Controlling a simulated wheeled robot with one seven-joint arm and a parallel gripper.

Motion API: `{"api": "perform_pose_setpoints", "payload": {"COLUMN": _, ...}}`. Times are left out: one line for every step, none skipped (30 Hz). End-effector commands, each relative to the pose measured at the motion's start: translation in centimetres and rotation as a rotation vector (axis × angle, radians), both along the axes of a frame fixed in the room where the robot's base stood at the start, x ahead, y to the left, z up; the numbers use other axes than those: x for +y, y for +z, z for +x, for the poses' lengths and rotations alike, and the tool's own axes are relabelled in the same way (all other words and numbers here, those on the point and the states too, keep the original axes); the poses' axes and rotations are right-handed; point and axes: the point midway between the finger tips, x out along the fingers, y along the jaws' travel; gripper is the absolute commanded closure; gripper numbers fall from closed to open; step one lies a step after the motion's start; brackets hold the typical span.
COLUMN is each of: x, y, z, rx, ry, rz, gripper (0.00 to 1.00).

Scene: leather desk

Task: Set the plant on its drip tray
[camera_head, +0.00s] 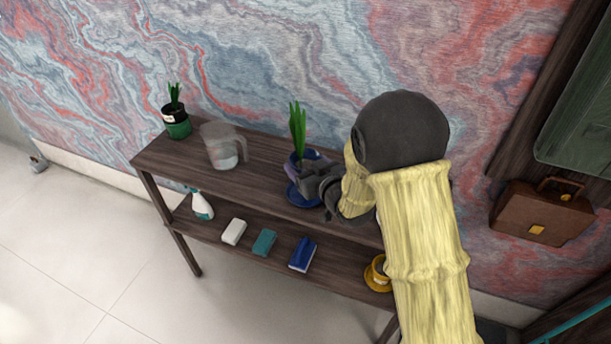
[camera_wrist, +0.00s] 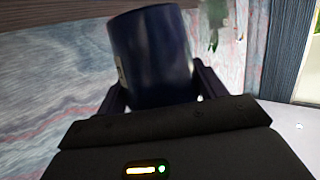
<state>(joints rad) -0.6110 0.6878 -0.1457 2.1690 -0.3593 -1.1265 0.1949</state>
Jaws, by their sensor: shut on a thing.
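A plant with upright green leaves (camera_head: 298,130) stands in a dark blue pot (camera_head: 291,166) over the wooden shelf. My gripper (camera_head: 310,176) reaches in from the right and is shut on this pot. In the wrist view the dark blue pot (camera_wrist: 152,55) fills the space between my two fingers. A blue drip tray (camera_head: 303,198) lies on the top board, below the pot and my gripper, which partly hide it. The pot looks upright and is over or on the tray; I cannot tell whether they touch.
On the top board, a second plant in a green pot (camera_head: 177,125) and a clear jug (camera_head: 222,147) stand to the left. The lower board holds a spray bottle (camera_head: 202,205), a white block (camera_head: 234,231), a teal block (camera_head: 264,242), a blue book (camera_head: 302,254) and a yellow cup (camera_head: 378,270).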

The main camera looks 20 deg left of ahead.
Motion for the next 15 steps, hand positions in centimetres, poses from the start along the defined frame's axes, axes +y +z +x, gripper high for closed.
{"api": "perform_pose_setpoints", "payload": {"x": 0.0, "y": 0.1, "z": 0.1, "rx": -0.002, "ry": -0.001, "rz": 0.002, "gripper": 0.71}}
{"api": "perform_pose_setpoints", "payload": {"x": 0.0, "y": 0.1, "z": 0.1, "rx": -0.002, "ry": -0.001, "rz": 0.002, "gripper": 0.71}}
{"api": "perform_pose_setpoints", "payload": {"x": 0.0, "y": 0.1, "z": 0.1, "rx": -0.002, "ry": -0.001, "rz": 0.002, "gripper": 0.71}}
{"api": "perform_pose_setpoints", "payload": {"x": 0.0, "y": 0.1, "z": 0.0, "rx": -0.002, "ry": 0.000, "rz": 0.002, "gripper": 0.71}}
{"api": "perform_pose_setpoints", "payload": {"x": 0.1, "y": 0.0, "z": 0.0, "rx": -0.001, "ry": 0.001, "rz": 0.002, "gripper": 0.71}}
{"api": "perform_pose_setpoints", "payload": {"x": 0.1, "y": -0.3, "z": -0.1, "rx": -0.001, "ry": 0.002, "rz": 0.000, "gripper": 0.71}}
{"api": "perform_pose_setpoints", "payload": {"x": 0.1, "y": -0.6, "z": -0.1, "rx": -0.001, "ry": 0.003, "rz": 0.000, "gripper": 0.71}}
{"api": "perform_pose_setpoints", "payload": {"x": 0.2, "y": -1.0, "z": -0.1, "rx": 0.000, "ry": 0.004, "rz": 0.000, "gripper": 0.71}}
{"api": "perform_pose_setpoints", "payload": {"x": 0.2, "y": -1.6, "z": -0.2, "rx": 0.001, "ry": 0.005, "rz": -0.001, "gripper": 0.71}}
{"api": "perform_pose_setpoints", "payload": {"x": 0.3, "y": -2.0, "z": -0.2, "rx": 0.002, "ry": 0.006, "rz": -0.001, "gripper": 0.71}}
{"api": "perform_pose_setpoints", "payload": {"x": 0.3, "y": -2.4, "z": -0.2, "rx": 0.001, "ry": 0.006, "rz": -0.001, "gripper": 0.71}}
{"api": "perform_pose_setpoints", "payload": {"x": 0.3, "y": -3.0, "z": -0.2, "rx": 0.002, "ry": 0.007, "rz": -0.001, "gripper": 0.71}}
{"api": "perform_pose_setpoints", "payload": {"x": 0.4, "y": -3.3, "z": -0.2, "rx": 0.000, "ry": 0.007, "rz": -0.001, "gripper": 0.71}}
{"api": "perform_pose_setpoints", "payload": {"x": 0.4, "y": -3.5, "z": -0.2, "rx": -0.001, "ry": 0.007, "rz": 0.000, "gripper": 0.71}}
{"api": "perform_pose_setpoints", "payload": {"x": 0.4, "y": -3.6, "z": -0.2, "rx": -0.001, "ry": 0.007, "rz": 0.000, "gripper": 0.71}}
